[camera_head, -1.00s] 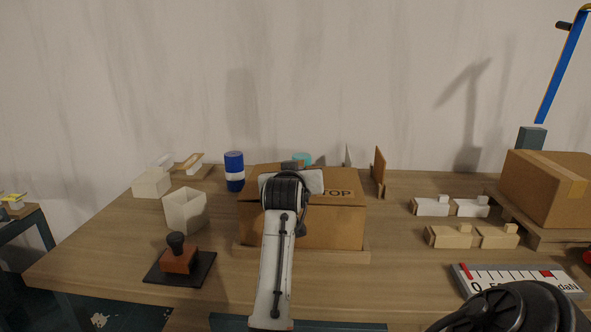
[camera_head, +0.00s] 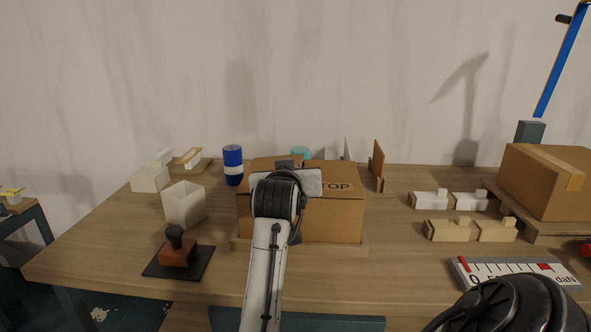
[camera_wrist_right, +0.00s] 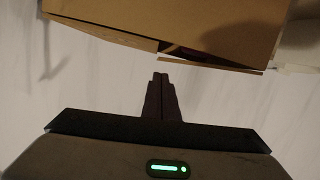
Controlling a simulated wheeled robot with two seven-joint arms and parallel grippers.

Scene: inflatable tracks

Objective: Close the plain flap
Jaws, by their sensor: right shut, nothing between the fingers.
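The cardboard box (camera_head: 335,225) stands on a low board at the middle of the table. A top flap marked TOP (camera_head: 338,180) lies about flat on its right part. The plain flap is not clearly told apart; my arm covers much of the box's left part. In the right wrist view the box (camera_wrist_right: 230,30) fills the top, with a cardboard panel (camera_wrist_right: 100,35) and a narrow dark gap along its edge. My right gripper (camera_wrist_right: 160,78) is shut and empty, its tips just short of that edge in the picture. My left gripper is not in view.
Left of the box are a blue-white can (camera_head: 233,165), a cream open container (camera_head: 184,205) and a stamp on a black pad (camera_head: 178,256). Upright brown board (camera_head: 378,160) stands behind. Right are small blocks (camera_head: 450,229), a gauge (camera_head: 515,272) and another box (camera_head: 545,180).

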